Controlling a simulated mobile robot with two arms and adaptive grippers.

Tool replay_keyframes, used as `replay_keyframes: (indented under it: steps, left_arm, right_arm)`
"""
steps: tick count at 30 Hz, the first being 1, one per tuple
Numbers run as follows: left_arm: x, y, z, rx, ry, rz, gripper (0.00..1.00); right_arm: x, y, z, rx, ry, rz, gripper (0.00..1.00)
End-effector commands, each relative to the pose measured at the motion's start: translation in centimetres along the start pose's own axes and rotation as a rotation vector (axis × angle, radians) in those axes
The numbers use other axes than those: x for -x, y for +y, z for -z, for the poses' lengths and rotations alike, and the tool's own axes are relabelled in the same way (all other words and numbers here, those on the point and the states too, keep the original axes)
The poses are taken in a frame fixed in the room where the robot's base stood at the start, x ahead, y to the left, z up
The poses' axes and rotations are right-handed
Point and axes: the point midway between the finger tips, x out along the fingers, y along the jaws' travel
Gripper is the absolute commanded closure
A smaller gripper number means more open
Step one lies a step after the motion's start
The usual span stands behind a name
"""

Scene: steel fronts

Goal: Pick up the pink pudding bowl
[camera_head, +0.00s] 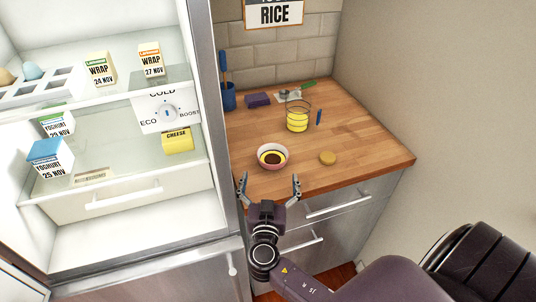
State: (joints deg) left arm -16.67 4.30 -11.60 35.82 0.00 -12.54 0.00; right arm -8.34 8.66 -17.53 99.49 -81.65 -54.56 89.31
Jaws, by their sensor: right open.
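The pink pudding bowl (272,166) stands upright on the wooden counter near its front edge. My left gripper is not in view.
A blue cup (228,97) is at the back left. The open fridge (227,120) borders the left; a wall closes the right.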

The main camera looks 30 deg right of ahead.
Motion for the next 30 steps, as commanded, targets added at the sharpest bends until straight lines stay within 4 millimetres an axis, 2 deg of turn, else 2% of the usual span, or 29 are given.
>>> replay_keyframes:
  steps: [9,16,21,30]
  left_arm:
    - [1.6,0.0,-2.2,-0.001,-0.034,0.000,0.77]
    - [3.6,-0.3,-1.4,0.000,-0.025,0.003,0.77]
    - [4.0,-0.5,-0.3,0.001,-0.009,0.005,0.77]
    - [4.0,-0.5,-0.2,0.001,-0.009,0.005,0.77]
  right_arm:
    - [-2.8,0.1,0.3,0.001,0.001,0.000,0.05]
    - [-5.3,0.2,0.5,0.002,0.001,-0.001,0.05]
    - [-6.9,0.2,0.2,0.002,0.000,0.000,0.05]
    - [-7.3,0.2,0.0,0.000,0.000,0.000,0.05]
